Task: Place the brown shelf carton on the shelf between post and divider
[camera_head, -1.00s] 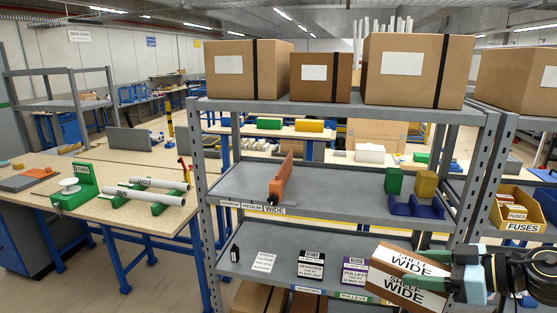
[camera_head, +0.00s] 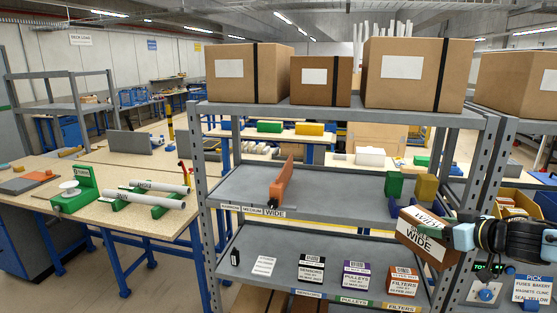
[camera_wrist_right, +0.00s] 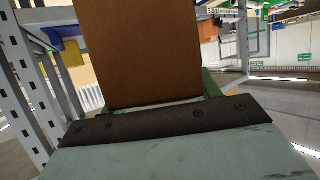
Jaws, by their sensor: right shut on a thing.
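The brown shelf carton (camera_head: 423,236) has a white label reading WIDE and is tilted. My right gripper (camera_head: 449,237) is shut on it and holds it in front of the shelf unit's right side, near middle shelf height. In the right wrist view the carton (camera_wrist_right: 140,55) fills the centre above my gripper (camera_wrist_right: 160,112). The middle shelf (camera_head: 335,183) has an orange divider (camera_head: 281,187) standing on it. My left gripper is not in view.
Green (camera_head: 394,186) and yellow (camera_head: 425,188) blocks stand in blue holders at the middle shelf's right, partly behind the carton. The shelf right of the divider is otherwise clear. Labelled boxes stand on the lower shelf, and large cartons (camera_head: 320,82) on top.

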